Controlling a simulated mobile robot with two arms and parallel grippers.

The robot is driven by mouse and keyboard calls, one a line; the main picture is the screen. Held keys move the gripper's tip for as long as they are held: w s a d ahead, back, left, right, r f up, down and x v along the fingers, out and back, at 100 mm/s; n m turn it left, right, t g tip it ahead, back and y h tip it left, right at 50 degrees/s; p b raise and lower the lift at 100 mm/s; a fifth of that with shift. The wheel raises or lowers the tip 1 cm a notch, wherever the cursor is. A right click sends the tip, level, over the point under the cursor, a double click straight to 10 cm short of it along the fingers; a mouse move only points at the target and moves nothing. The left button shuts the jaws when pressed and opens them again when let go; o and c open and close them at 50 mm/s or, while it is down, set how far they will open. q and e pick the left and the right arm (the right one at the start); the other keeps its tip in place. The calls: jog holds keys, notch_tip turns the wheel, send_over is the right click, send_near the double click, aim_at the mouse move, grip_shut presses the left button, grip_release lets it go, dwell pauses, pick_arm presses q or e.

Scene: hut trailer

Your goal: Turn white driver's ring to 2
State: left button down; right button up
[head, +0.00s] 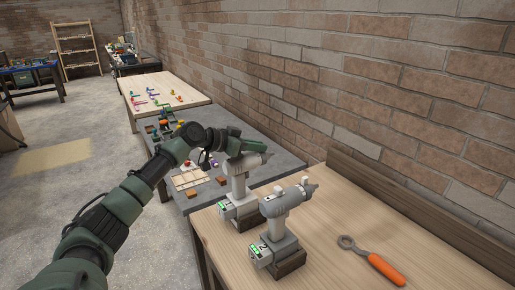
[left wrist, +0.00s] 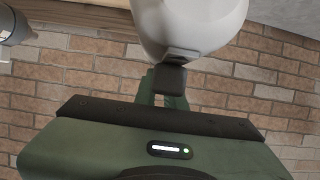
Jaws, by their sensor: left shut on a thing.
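The white driver (head: 238,187) stands upright on its base on the wooden bench, with its nose pointing right. My left gripper (head: 238,143) is at the top of the white driver and covers part of its head, including the ring. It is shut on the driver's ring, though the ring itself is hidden. In the left wrist view the driver's rounded white body (left wrist: 188,25) fills the top, with a dark finger pad (left wrist: 170,80) against it. The ring's number cannot be read. My right gripper is not in view.
A wrench with an orange handle (head: 386,269) lies on the wooden bench (head: 345,215). A brick wall (head: 380,100) runs behind. A grey table (head: 280,162) with small parts stands beyond.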

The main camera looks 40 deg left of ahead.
pick_arm(q)
jog(key=c, duration=1.5)
grip_release()
jog(key=shift+s+a, duration=0.15)
jog(key=shift+s, duration=0.15)
jog(key=b+v, duration=0.3)
jog(key=v, duration=0.3)
jog(key=shift+s+a, duration=0.15)
jog(key=shift+a, duration=0.05)
jog(key=shift+s+r+b, duration=0.25)
jog(key=shift+s+b, duration=0.05)
